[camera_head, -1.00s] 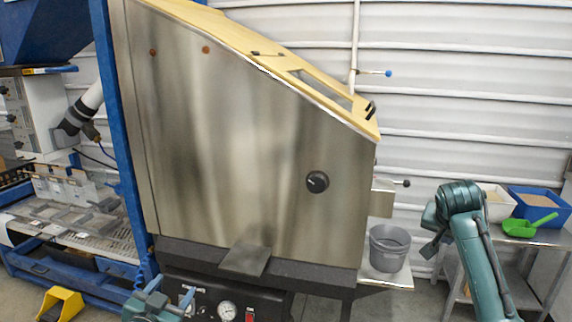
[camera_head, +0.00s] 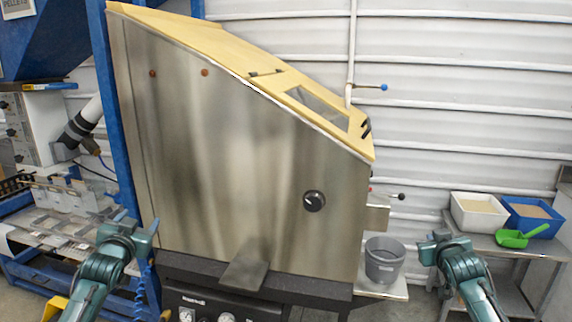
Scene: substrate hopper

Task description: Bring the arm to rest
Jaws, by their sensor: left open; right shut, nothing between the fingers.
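My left gripper (camera_head: 126,221) is at the lower left, in front of the hopper's left edge and the blue post. It is open and holds nothing. My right gripper (camera_head: 434,240) is at the lower right, between the grey bucket and the side table. It is shut with nothing in it, and appears apart from the bucket. The steel hopper (camera_head: 240,150) with its yellow sloped lid (camera_head: 215,42) stands between my two arms.
A grey bucket (camera_head: 384,262) sits on a small shelf right of the hopper. A side table (camera_head: 515,252) holds a white bin (camera_head: 478,222), a blue bin (camera_head: 532,226) and a green scoop (camera_head: 512,240). A blue-framed rack (camera_head: 22,272) stands at the left.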

